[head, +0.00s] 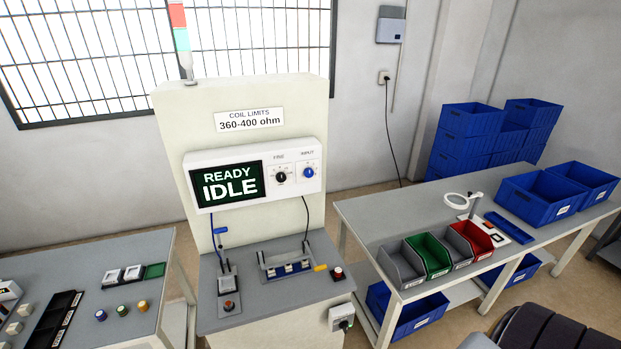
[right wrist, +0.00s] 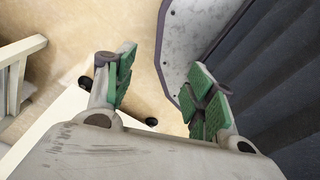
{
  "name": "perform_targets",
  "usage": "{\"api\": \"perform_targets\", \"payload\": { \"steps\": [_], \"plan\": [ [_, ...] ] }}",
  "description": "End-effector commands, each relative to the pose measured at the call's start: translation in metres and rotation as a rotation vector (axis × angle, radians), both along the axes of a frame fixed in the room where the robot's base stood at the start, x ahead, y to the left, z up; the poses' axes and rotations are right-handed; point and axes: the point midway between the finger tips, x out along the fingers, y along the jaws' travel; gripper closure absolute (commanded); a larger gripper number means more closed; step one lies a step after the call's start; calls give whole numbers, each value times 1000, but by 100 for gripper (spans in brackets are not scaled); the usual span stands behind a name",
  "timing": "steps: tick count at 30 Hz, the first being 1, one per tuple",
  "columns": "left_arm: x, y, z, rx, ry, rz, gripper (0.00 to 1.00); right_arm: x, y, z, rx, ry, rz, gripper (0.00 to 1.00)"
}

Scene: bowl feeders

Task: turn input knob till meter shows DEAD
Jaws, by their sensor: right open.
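The meter (head: 229,186) is on the upright cream panel in the head view, and its screen reads READY IDLE. The blue input knob (head: 308,172) is at the right end of the meter box, under the label INPUT. A black knob (head: 281,175) labelled FIRE sits just left of it. My right gripper (right wrist: 156,95) shows in the right wrist view, with its green-padded fingers apart and nothing between them. It is away from the knob, which is not in that view. My left gripper is not in view.
The bench below the meter holds small fixtures (head: 285,266) and a red button (head: 338,272). A right table (head: 375,220) carries coloured bins and a magnifier (head: 460,200). A left table (head: 95,270) holds small parts. Blue crates (head: 467,135) stack at the back wall.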

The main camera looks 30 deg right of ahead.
Motion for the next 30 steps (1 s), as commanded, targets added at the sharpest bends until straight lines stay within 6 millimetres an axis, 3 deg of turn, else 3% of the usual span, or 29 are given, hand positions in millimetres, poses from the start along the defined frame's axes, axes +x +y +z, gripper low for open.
{"api": "perform_targets", "payload": {
  "steps": [14,30],
  "plan": [
    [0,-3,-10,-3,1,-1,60,48,10,11,4,-23,-5,46],
    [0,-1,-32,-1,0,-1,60,147,28,68,11,-68,-15,46]
  ]
}}
